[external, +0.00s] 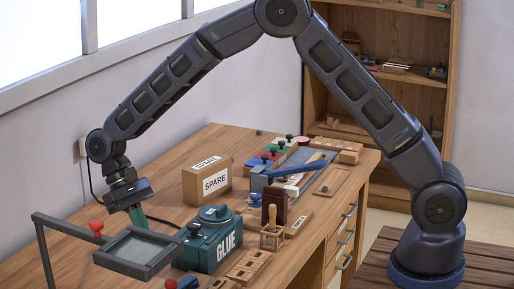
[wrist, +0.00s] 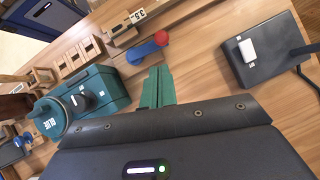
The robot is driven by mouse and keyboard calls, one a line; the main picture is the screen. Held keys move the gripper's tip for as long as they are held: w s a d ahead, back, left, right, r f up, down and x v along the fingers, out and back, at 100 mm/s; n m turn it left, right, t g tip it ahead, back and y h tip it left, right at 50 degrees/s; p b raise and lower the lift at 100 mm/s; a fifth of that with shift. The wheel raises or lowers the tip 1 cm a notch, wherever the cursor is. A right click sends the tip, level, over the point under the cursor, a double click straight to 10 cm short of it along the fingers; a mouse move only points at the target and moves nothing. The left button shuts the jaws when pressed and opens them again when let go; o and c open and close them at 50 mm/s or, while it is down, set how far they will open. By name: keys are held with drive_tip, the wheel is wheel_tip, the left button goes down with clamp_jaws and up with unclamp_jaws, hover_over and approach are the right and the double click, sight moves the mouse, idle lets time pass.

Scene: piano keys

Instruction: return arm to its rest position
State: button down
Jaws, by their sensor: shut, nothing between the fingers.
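My arm reaches from its base at the right, up over the bench (external: 330,210), and down to the left. My gripper (external: 138,217) hangs over the left part of the bench, with its teal fingers pointing down. The fingers are together with nothing between them, and they show in the wrist view (wrist: 157,88). The fingertips are behind the dark framed panel (external: 138,250) in the external view, so their height above the bench is hard to tell.
The teal glue box (external: 205,250) stands right of my gripper; it shows left in the wrist view (wrist: 98,92). A cardboard SPARE box (external: 190,187) is behind it. A red-and-blue piece (wrist: 148,48) lies beyond the fingers. A dark box (wrist: 262,50) with a white block sits at right.

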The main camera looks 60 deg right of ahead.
drive_tip(key=s+d+r+n+t, duration=0.1)
drive_tip(key=s+d+r+t, duration=0.2)
drive_tip(key=s+d+r, duration=0.65)
drive_tip(key=s+d+r+n+t, duration=0.15)
drive_tip(key=s+d+r, duration=0.25)
drive_tip(key=d+r, duration=0.55)
drive_tip(key=s+d+r+t, duration=0.2)
drive_tip(key=s+d, duration=0.1)
drive_tip(key=s, duration=0.4)
drive_tip(key=s+d+r+t+h, duration=0.1)
drive_tip(key=s+d+r+t, duration=0.1)
drive_tip(key=s, duration=0.6)
drive_tip(key=s+d+r+t, duration=0.2)
drive_tip(key=s+d, duration=0.2)
drive_tip(key=s, duration=0.4)
drive_tip(key=shift+s+d+n+t+h, duration=0.15)
drive_tip(key=shift+s+n+t+h, duration=0.1)
drive_tip(key=shift+n+t+h, duration=0.15)
